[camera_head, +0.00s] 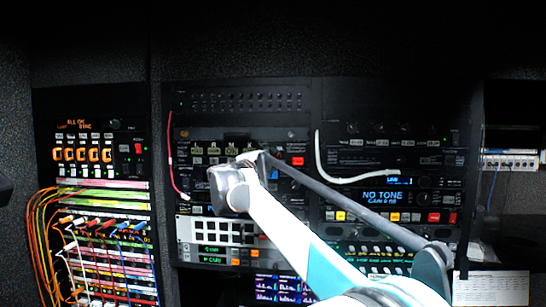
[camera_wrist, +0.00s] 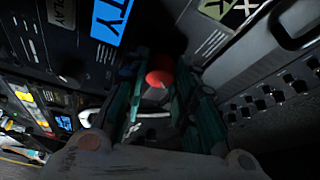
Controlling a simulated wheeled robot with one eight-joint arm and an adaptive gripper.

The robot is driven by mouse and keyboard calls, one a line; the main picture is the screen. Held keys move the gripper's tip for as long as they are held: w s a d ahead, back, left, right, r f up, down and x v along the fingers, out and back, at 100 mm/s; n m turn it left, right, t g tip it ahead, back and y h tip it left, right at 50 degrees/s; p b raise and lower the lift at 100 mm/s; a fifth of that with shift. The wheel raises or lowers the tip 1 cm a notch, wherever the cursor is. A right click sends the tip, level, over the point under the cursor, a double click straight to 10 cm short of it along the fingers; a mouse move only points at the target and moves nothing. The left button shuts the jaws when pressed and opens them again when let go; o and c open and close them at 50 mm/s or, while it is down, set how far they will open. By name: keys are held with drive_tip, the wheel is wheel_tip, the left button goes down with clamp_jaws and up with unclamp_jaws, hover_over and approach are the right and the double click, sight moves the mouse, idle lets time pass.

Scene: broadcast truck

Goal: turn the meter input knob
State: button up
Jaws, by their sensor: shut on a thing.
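My gripper (camera_wrist: 165,92) shows in the wrist view with its two dark green fingers reaching up to the equipment panel. A small rounded red knob (camera_wrist: 160,77) sits between the fingers near their tips, and the gripper is shut on it. No label reading meter input can be made out, so I cannot tell from lettering which control this is. In the head view, my pale arm reaches up to the middle rack, and its wrist hides the fingers and the panel behind it.
A patch bay (camera_head: 105,250) with orange, white and blue cables stands at left. A white cable (camera_head: 335,175) loops across the right rack, near a NO TONE display (camera_head: 382,197). A red cable (camera_head: 172,160) hangs at the middle rack's left edge. A white sheet (camera_head: 492,288) is at lower right.

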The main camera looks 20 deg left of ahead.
drive_tip(key=shift+m, duration=0.3)
drive_tip(key=o, duration=1.1)
drive_tip(key=shift+c, duration=0.2)
drive_tip(key=s+a+f, duration=0.1)
drive_tip(key=s, duration=1)
drive_tip(key=shift+s+a, duration=0.35)
drive_tip(key=shift+a, duration=0.05)
drive_tip(key=shift+f, duration=0.1)
